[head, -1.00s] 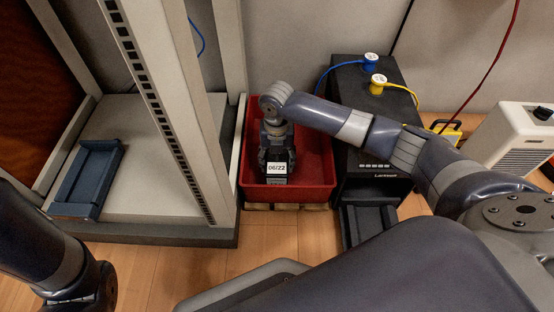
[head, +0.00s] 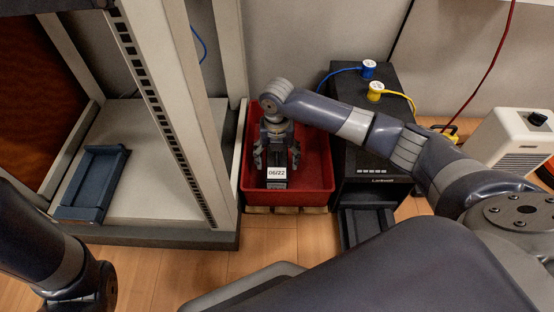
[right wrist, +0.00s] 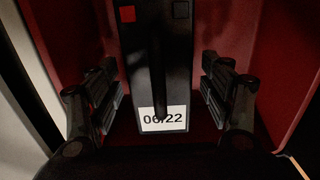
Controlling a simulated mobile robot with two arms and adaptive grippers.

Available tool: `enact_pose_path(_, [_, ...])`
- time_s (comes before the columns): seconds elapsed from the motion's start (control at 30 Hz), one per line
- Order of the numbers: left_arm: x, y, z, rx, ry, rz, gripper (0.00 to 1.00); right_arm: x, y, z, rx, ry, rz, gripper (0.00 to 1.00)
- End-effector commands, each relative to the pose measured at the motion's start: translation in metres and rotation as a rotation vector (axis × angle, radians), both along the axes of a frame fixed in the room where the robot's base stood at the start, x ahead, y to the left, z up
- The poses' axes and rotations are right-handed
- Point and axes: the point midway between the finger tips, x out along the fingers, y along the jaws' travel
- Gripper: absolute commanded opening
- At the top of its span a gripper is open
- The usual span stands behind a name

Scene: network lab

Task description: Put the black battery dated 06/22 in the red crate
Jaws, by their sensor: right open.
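The black battery (head: 277,174) with a white 06/22 label stands inside the red crate (head: 317,178) on the floor. In the right wrist view the battery (right wrist: 160,70) shows a red and a dark square on its top, and its label faces the camera. My right gripper (head: 277,158) is down in the crate, open, with one finger on each side of the battery. In the right wrist view a gap shows between each finger and the battery. My left arm is at the lower left of the head view; its gripper is out of frame.
A grey rack frame (head: 180,110) stands close to the left of the crate, with a blue-grey tray (head: 92,183) on its base. A black unit (head: 372,140) with blue (head: 368,68) and yellow (head: 376,91) plugs stands to the right. A white box (head: 515,135) is farther right.

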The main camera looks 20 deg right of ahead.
Motion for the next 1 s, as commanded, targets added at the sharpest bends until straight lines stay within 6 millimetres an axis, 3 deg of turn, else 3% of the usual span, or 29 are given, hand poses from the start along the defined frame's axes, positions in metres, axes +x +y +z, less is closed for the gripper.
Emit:
enact_pose_path(0.03, [0.000,0.000,0.014,0.000,-0.001,0.000,0.00,0.001,0.000,0.017,0.000,-0.002,0.000,0.73])
enact_pose_path(0.2, [-0.001,0.000,0.038,0.000,-0.002,0.000,0.00,0.001,0.000,0.051,0.001,-0.002,0.000,0.73])
enact_pose_path(0.33, [-0.001,0.000,0.052,-0.001,-0.003,-0.001,0.00,0.000,0.000,0.074,0.001,0.000,0.001,0.73])
enact_pose_path(0.4, [0.008,0.001,0.050,-0.003,0.024,-0.002,0.00,0.000,0.000,0.082,0.001,0.000,0.000,0.73])
enact_pose_path(1.0, [0.013,0.001,0.048,-0.002,0.033,-0.003,0.00,0.000,0.000,0.088,0.001,0.000,0.000,0.73])
